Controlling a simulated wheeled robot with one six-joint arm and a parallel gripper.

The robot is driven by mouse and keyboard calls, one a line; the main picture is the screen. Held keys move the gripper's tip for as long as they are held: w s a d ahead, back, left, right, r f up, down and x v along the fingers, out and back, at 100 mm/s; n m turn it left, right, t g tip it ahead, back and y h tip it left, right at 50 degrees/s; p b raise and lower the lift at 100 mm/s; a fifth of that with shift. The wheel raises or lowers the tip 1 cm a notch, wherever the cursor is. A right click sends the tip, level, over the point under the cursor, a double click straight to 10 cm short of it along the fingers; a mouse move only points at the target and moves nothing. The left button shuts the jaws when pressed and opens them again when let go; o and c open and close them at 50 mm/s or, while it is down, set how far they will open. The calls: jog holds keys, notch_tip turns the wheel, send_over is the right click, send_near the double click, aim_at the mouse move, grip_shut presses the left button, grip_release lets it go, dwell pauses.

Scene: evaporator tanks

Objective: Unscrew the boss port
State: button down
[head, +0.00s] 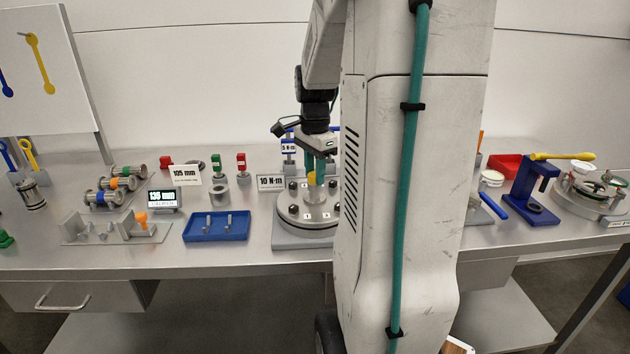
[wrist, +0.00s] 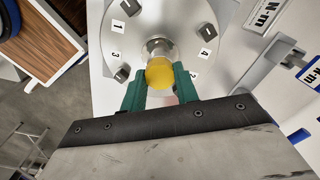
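The boss port, a metal neck (wrist: 157,46), stands at the middle of a round grey flange with bolts and number labels 1 to 4 (wrist: 135,50). The flange also shows in the head view (head: 293,213), left of my arm. A round yellow cap (wrist: 160,72) is at the neck and shows in the head view (head: 311,179). My gripper (wrist: 160,80) points down over it, its green fingers on both sides of the cap and seeming to touch it. In the head view the fingers (head: 315,168) are above the flange. My arm hides the flange's right part.
A 10 N·m sign (head: 271,183) stands beside the flange, with a blue tray (head: 217,227) holding small pins to the left. A blue press (head: 533,190) and another round fixture (head: 590,190) are at right. The bench front edge is clear.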

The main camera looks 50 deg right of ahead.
jog(key=c, duration=1.3)
grip_release()
jog(key=shift+c, duration=0.2)
jog(key=m, duration=0.7)
jog(key=shift+m, duration=0.4)
jog(key=m, duration=0.7)
grip_shut()
jog(key=n, duration=0.5)
